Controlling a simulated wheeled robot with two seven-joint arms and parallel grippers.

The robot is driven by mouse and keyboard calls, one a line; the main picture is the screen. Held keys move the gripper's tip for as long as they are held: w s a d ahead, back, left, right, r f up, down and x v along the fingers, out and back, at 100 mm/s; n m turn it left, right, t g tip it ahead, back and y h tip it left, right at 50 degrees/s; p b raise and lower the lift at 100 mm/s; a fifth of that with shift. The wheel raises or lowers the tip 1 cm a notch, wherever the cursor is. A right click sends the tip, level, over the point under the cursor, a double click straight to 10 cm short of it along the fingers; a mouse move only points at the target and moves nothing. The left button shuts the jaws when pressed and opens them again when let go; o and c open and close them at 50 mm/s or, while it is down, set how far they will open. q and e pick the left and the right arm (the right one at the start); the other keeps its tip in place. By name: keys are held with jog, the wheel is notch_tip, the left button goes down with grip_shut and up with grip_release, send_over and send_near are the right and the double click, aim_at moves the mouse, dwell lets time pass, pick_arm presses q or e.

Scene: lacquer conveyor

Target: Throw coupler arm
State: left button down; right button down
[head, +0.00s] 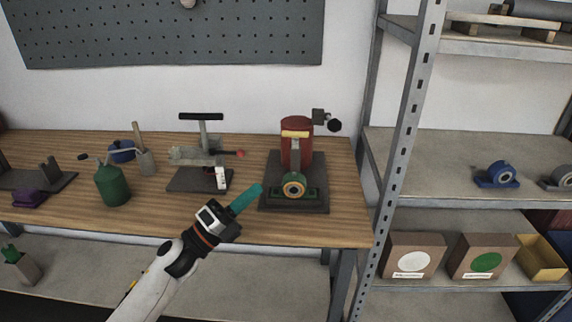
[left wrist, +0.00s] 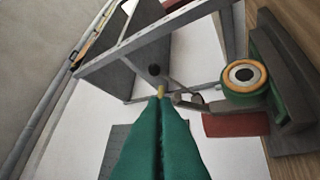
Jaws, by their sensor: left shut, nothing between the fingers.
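The coupler unit stands on a dark base plate (head: 294,203) at the right end of the bench.
A clamp press with a black T-handle (head: 201,116) stands left of the unit. A green oil can (head: 112,186) and a purple part (head: 29,198) are farther left. A metal shelf post (head: 405,140) rises right of the bench (head: 240,226).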

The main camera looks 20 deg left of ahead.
pick_arm(q)
jog(key=m, duration=0.1)
jog(key=p, duration=0.4)
send_near(296, 144)
jog(key=w+d+r, duration=0.3)
jog(key=d+r, duration=0.1)
jog(key=shift+w+r, duration=0.3)
jog(key=shift+w, duration=0.3)
